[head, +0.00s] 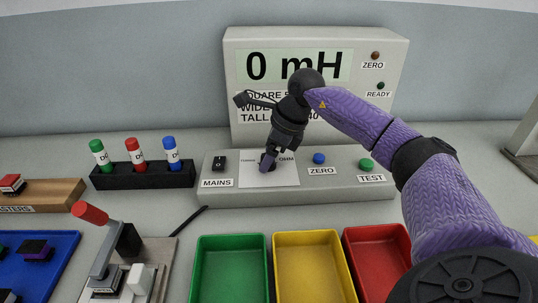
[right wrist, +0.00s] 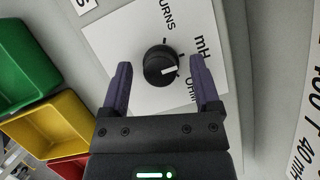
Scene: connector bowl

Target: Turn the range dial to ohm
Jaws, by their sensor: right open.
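The range dial (right wrist: 160,65) is a round black knob on a white plate (right wrist: 130,40) marked TURNS, mH and OHM. Its white pointer faces right in the right wrist view, towards the mH and OHM side; I cannot tell its exact setting. My right gripper (right wrist: 160,62) is open, one finger on each side of the dial, with visible gaps to it. In the head view my right gripper (head: 267,163) reaches down over the dial and hides most of it. The meter display (head: 300,65) reads 0 mH. My left gripper is not in view.
On the same console are the MAINS switch (head: 219,163), blue ZERO button (head: 319,158) and green TEST button (head: 366,164). Green (head: 231,240), yellow (head: 311,237) and red (head: 375,232) bins stand in front. A black rack (head: 143,180) with coloured bottles stands left.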

